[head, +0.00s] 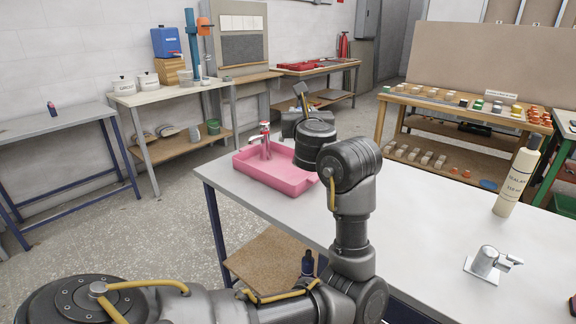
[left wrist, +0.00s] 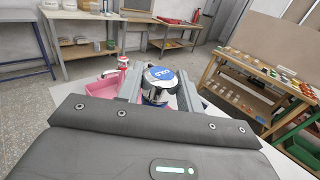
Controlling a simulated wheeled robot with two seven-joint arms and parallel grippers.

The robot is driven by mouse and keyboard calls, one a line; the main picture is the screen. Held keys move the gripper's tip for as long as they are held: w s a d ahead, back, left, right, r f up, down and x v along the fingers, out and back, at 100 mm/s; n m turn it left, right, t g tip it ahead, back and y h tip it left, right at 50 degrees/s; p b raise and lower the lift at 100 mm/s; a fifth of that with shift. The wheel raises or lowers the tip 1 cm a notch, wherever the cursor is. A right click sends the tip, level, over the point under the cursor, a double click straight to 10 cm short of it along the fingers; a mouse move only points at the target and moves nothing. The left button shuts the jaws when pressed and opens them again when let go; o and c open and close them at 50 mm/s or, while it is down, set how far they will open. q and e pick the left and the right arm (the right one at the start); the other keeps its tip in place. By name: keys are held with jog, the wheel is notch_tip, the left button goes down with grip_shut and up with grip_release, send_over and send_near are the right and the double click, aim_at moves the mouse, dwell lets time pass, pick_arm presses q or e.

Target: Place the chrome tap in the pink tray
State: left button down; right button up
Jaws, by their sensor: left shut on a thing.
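The pink tray (head: 285,178) lies on the white-topped table, and its edge shows in the left wrist view (left wrist: 102,89). A chrome tap with a red top (head: 263,141) stands upright in it and also shows in the left wrist view (left wrist: 122,64). My left gripper (left wrist: 160,88) is shut on a chrome tap with a blue, lettered cap (left wrist: 161,74). In the head view my left gripper (head: 299,112) is above and behind the tray's right part; my arm hides the held tap there. Its height above the tray is unclear. My right gripper is not in view.
A grey lever fitting (head: 486,262) and a cream sealant bottle (head: 517,180) stand on the table's right side. A dark bottle (head: 307,263) is on the lower shelf. The tabletop (head: 420,215) between my arm and the bottle is clear. A rack of small parts (head: 470,105) stands behind.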

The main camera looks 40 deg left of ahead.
pick_arm(q)
jog(key=shift+w+a+g, duration=0.3)
jog(key=shift+w+a, duration=0.1)
jog(key=shift+w, duration=0.05)
jog(key=shift+w+a+f, duration=0.1)
jog(key=shift+w+a, duration=0.1)
jog(key=shift+w, duration=0.05)
jog(key=w+a+f, duration=0.8)
jog(key=a+f, duration=0.1)
jog(key=f, duration=0.3)
jog(key=shift+w+a+f, duration=0.3)
jog(key=shift+w+a, duration=0.05)
jog(key=shift+w, duration=0.05)
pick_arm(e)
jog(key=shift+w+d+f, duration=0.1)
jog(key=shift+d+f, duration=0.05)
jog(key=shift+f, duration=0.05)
pick_arm(q)
jog(key=shift+f, duration=0.15)
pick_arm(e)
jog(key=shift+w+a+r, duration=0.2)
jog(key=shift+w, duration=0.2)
